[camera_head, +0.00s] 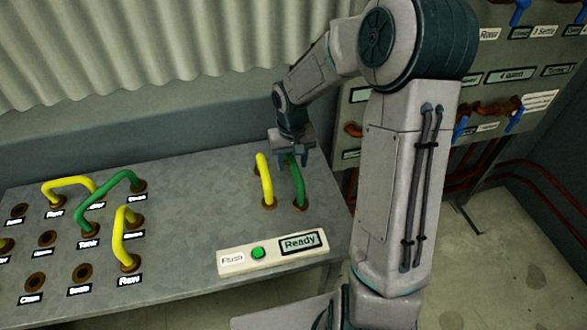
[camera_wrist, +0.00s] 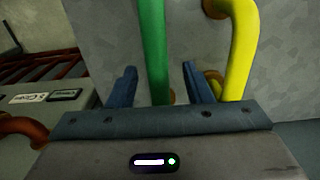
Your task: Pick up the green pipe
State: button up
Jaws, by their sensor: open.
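A green pipe (camera_head: 299,187) arches at the right end of the grey metal table, beside a yellow pipe (camera_head: 266,184). My gripper (camera_head: 292,160) is over the far end of this green pipe, pointing down. In the wrist view the green pipe (camera_wrist: 154,50) runs between the two blue fingers of my gripper (camera_wrist: 160,85), which are apart. I cannot tell whether either finger touches it. The yellow pipe (camera_wrist: 241,50) stands just right of the right finger. A second green pipe (camera_head: 106,195) is plugged in at the left of the table, near the label Tank.
The table (camera_head: 190,200) also holds two yellow pipes (camera_head: 68,185) (camera_head: 121,235) and several empty sockets at the left. A white panel (camera_head: 272,252) with a green button and a Ready display lies at the front. A labelled valve board (camera_head: 500,80) stands at the right.

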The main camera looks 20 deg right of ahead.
notch_tip(320, 180, down, 3)
jog(key=shift+w+f, duration=0.1)
jog(key=shift+f, duration=0.05)
jog(key=shift+c, duration=0.3)
grip_shut()
